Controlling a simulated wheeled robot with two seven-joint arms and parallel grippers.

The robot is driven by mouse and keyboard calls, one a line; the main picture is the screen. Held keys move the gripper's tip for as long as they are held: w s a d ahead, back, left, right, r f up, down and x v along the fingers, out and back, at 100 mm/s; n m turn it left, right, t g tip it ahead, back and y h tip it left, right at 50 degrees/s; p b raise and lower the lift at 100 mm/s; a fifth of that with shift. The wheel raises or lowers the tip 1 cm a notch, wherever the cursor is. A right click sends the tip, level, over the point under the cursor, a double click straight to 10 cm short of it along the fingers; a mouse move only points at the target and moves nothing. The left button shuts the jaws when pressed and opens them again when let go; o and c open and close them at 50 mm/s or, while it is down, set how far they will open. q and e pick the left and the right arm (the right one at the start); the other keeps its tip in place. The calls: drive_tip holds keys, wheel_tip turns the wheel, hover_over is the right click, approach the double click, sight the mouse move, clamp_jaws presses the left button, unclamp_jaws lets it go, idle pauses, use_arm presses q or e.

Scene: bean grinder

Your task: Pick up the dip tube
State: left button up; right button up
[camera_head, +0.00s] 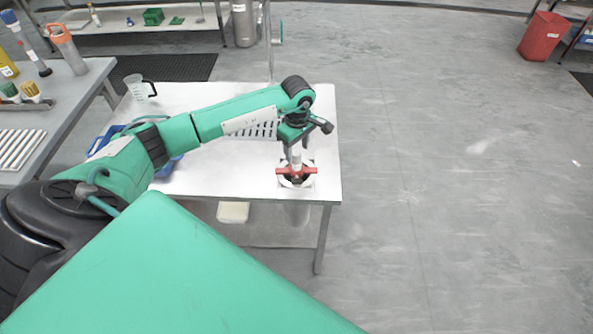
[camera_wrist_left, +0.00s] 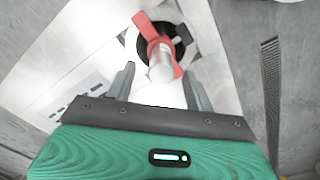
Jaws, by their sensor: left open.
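A pale, short tube (camera_head: 297,160), seemingly the dip tube, stands up in the middle of a red-armed holder (camera_head: 283,171) near the table's right front corner. In the left wrist view the tube (camera_wrist_left: 161,70) has a clear or whitish end pointing at the camera, with the red holder (camera_wrist_left: 152,28) behind it. My left gripper (camera_head: 292,151) reaches over the table and points down at the tube. Its fingers are open, one on each side of the tube in the wrist view, with gaps on both sides. My right gripper does not show.
The holder sits in a dark round opening on a white base at the edge of the white table (camera_head: 200,98). A grey slotted rack (camera_head: 262,132) and a blue tray (camera_head: 103,141) lie by my arm. A clear jug (camera_head: 136,88) stands at the back left.

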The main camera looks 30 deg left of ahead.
sight(297, 160)
use_arm(q)
drive_tip(key=shift+s+f, duration=0.1)
drive_tip(key=shift+f, duration=0.5)
wheel_tip(297, 160, down, 4)
drive_tip(key=shift+r+p, duration=0.2)
drive_tip(key=shift+p, duration=0.65)
drive_tip(key=shift+f, duration=0.45)
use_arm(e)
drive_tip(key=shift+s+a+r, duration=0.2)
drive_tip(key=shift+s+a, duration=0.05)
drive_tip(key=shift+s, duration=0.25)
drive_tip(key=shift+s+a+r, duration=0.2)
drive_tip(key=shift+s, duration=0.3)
use_arm(q)
drive_tip(key=shift+c, duration=0.2)
clamp_jaws()
